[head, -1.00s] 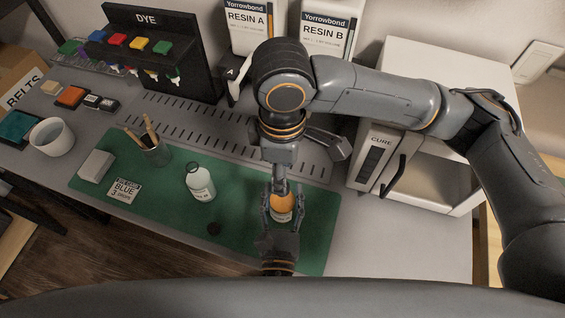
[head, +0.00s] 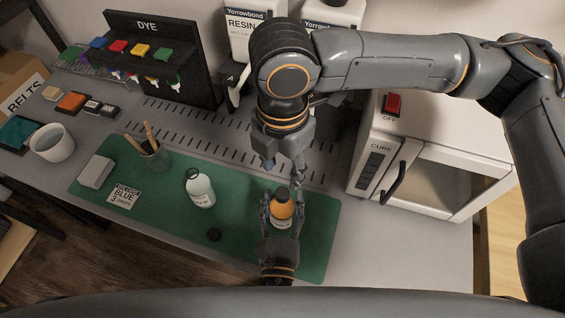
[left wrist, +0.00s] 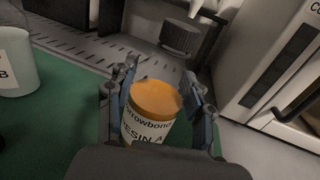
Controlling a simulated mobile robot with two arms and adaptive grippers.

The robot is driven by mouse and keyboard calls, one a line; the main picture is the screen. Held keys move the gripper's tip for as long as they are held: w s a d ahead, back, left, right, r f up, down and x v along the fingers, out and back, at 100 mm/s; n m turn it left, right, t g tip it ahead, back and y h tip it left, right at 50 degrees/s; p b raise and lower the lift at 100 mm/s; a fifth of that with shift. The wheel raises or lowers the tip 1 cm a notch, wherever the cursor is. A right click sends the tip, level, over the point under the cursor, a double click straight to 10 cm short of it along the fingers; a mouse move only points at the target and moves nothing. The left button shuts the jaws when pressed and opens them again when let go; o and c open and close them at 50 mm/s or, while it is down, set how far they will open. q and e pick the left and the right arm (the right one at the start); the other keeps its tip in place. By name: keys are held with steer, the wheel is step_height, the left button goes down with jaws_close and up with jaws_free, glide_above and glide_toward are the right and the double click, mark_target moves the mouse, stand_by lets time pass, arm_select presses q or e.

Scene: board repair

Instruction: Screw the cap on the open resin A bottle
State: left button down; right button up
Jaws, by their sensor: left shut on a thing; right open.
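The resin A bottle (head: 281,220) stands at the right part of the green mat, with an orange cap (head: 283,203) on its top. In the left wrist view, the cap (left wrist: 156,98) looks level above the label "RESIN A" (left wrist: 146,127). My left gripper (head: 280,212) is shut around the bottle, one finger on each side. My right gripper (head: 285,174) is open and empty just above and behind the cap, apart from it. The thread under the cap is hidden.
A white bottle (head: 200,188) stands on the green mat (head: 160,205). A small black round piece (head: 213,234) lies in front of it. A pencil cup (head: 153,158) and a grey block (head: 95,172) are at left. The CURE oven (head: 440,170) stands at right.

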mark_target(282, 192)
steer(key=shift+f, duration=0.1)
steer(key=shift+f, duration=3.95)
steer(key=shift+c, duration=0.2)
jaws_close()
steer(key=m, duration=0.4)
steer(key=shift+m, duration=0.3)
steer(key=m, duration=0.3)
steer(key=shift+m, duration=0.3)
steer(key=shift+o, duration=0.5)
jaws_free()
